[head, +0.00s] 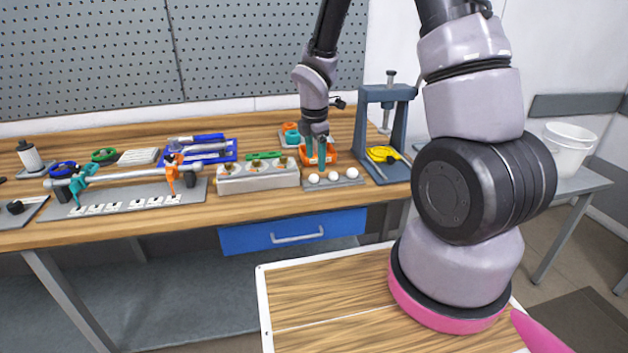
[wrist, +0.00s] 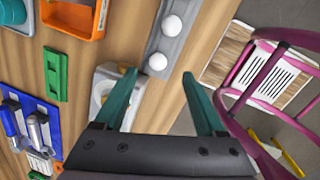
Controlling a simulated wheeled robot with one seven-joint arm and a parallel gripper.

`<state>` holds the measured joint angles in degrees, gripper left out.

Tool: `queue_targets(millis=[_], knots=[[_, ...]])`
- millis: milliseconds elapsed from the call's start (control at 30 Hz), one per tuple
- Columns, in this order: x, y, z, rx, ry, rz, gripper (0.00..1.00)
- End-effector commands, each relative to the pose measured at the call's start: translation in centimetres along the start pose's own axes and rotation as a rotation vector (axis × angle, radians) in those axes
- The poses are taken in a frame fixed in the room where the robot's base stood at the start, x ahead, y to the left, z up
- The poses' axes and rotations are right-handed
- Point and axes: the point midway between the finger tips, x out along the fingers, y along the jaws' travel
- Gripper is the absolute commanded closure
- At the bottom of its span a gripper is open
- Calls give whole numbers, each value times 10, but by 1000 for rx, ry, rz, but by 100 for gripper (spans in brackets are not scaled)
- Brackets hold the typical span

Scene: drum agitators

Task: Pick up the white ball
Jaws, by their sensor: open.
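Three white balls sit in a row on a small grey tray (head: 349,183) near the front edge of the workbench. They are the left ball (head: 313,178), the middle ball (head: 333,176) and the right ball (head: 351,172). The wrist view shows two white balls, an upper one (wrist: 171,25) and a lower one (wrist: 158,62), on the grey tray (wrist: 186,12). My gripper (head: 315,158) has teal fingers, spread open and empty, just behind the balls in the head view. In the wrist view, the lower ball lies beyond the gap between my fingertips (wrist: 160,74).
An orange bin (head: 330,154) stands behind the tray, close to my gripper. A light grey block (head: 258,178) adjoins on the left. A blue-grey press frame (head: 363,120) with a yellow coil (head: 382,154) stands on the right. A blue drawer (head: 290,232) is below.

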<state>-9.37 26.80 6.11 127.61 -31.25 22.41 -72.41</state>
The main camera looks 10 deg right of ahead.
Motion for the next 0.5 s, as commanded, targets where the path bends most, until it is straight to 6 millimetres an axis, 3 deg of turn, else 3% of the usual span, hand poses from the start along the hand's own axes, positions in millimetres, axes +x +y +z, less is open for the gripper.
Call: queue_targets(millis=[500], knots=[[58,3,-5,2,-1,-1,28]])
